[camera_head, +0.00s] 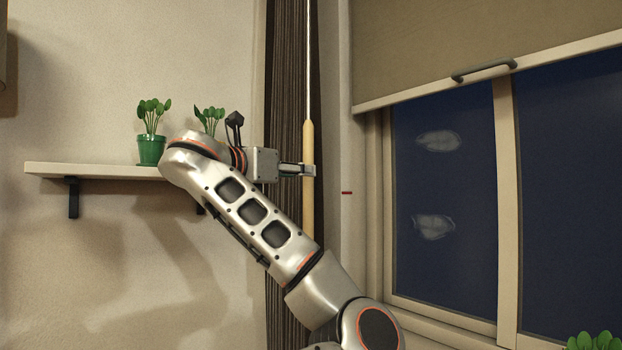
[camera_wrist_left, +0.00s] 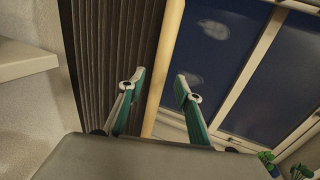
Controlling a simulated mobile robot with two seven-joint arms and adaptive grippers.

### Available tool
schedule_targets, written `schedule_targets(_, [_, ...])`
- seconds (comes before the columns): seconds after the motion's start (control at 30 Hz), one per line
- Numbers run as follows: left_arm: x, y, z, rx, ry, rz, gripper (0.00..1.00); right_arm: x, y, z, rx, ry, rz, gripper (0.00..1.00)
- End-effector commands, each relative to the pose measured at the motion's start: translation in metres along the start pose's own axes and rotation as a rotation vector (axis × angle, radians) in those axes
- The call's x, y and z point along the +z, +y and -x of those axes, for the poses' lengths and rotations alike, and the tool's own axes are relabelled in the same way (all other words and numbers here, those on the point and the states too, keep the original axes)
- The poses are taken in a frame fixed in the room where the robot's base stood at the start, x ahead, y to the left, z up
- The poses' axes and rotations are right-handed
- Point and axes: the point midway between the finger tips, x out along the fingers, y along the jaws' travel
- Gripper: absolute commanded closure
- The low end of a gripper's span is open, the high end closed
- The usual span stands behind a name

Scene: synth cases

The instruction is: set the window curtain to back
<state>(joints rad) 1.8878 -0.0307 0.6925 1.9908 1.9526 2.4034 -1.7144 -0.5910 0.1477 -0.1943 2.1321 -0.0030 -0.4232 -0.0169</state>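The window curtain (camera_head: 284,90) is a dark, pleated strip hanging gathered between the wall and the window; its folds also show in the left wrist view (camera_wrist_left: 108,45). A pale wooden wand (camera_head: 308,215) hangs upright from a thin white rod in front of the curtain. My left gripper (camera_head: 302,170) is at the wand. In the left wrist view the two fingers (camera_wrist_left: 160,85) are apart, with the wand (camera_wrist_left: 165,50) passing between them and a gap showing on each side. My right gripper is not in view.
A white shelf (camera_head: 92,170) with green potted plants (camera_head: 151,148) is on the wall at left, behind my arm. At right is a dark window (camera_head: 450,190) with a partly lowered blind (camera_head: 440,40) and its handle (camera_head: 484,70). Another plant (camera_head: 594,341) is at bottom right.

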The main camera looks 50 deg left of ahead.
Motion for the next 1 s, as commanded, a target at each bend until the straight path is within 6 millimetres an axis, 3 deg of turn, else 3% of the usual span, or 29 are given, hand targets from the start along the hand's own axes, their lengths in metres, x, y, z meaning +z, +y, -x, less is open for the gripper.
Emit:
schedule_targets(0.1, [-0.006, -0.002, -0.022, -0.003, 0.009, -0.003, 0.66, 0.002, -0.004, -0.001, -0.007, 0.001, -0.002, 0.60])
schedule_targets(0.3, [-0.003, -0.001, -0.043, -0.001, 0.006, -0.001, 0.66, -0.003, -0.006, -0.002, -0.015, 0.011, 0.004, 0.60])
schedule_targets(0.7, [-0.001, 0.000, -0.051, 0.002, 0.002, 0.000, 0.66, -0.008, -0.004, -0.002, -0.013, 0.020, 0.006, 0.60])
schedule_targets(0.73, [-0.001, 0.000, -0.051, 0.002, 0.002, 0.000, 0.69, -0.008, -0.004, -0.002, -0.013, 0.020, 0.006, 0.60])
schedule_targets(0.87, [-0.001, 0.000, -0.051, 0.002, 0.002, 0.000, 1.00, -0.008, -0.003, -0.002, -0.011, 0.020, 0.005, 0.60])
schedule_targets(1.0, [-0.001, 0.001, -0.051, 0.002, 0.003, 0.000, 1.00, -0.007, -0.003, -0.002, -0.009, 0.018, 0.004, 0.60])
